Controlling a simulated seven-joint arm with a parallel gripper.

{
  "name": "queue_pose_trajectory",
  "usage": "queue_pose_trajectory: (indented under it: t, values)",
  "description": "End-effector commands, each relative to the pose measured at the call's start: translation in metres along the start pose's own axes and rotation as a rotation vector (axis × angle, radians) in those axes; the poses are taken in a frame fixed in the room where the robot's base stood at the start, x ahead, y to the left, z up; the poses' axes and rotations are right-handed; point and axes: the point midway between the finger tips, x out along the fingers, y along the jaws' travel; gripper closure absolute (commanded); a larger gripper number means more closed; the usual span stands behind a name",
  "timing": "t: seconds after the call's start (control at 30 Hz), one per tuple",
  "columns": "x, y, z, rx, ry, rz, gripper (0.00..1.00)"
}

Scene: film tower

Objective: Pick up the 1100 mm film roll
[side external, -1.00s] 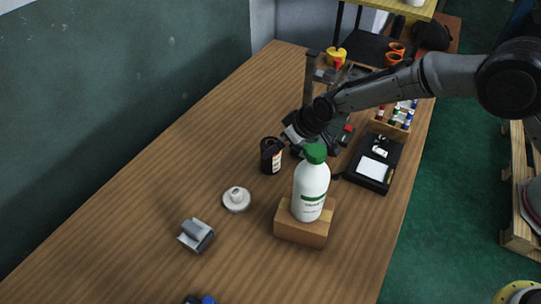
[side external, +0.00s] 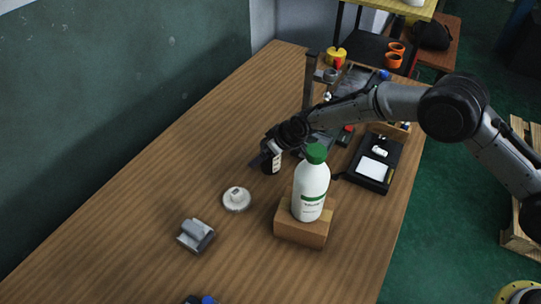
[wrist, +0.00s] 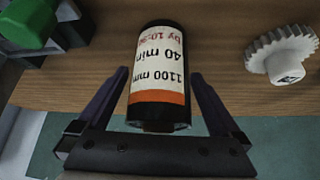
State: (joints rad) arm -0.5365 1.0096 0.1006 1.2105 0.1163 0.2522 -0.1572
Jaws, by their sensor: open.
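The film roll (wrist: 158,75) is a black cylinder with a white and orange label reading "1100 mm" and "40 min". In the wrist view it stands between the two spread fingers of my gripper (wrist: 160,90), with a gap on each side. In the side view the roll (side external: 274,163) is partly hidden by my gripper (side external: 266,158), which is at its top. My gripper is open and holds nothing.
A white bottle with a green cap (side external: 311,190) stands on a wooden block (side external: 302,229) to the right. A white gear (side external: 236,199) and a grey part (side external: 196,235) lie nearer the camera. A black tray (side external: 372,172) is farther right. Table left of the roll is clear.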

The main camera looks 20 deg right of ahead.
Motion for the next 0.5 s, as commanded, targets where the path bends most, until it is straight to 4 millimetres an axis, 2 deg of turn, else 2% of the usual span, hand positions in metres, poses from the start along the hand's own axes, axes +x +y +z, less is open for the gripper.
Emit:
queue_pose_trajectory:
  t: [0.1,0.5]
  values:
    - [-0.0003,0.0001,-0.0002,0.000,0.000,0.000,0.02]
    - [-0.0005,0.0001,0.0000,0.000,0.000,0.000,0.74]
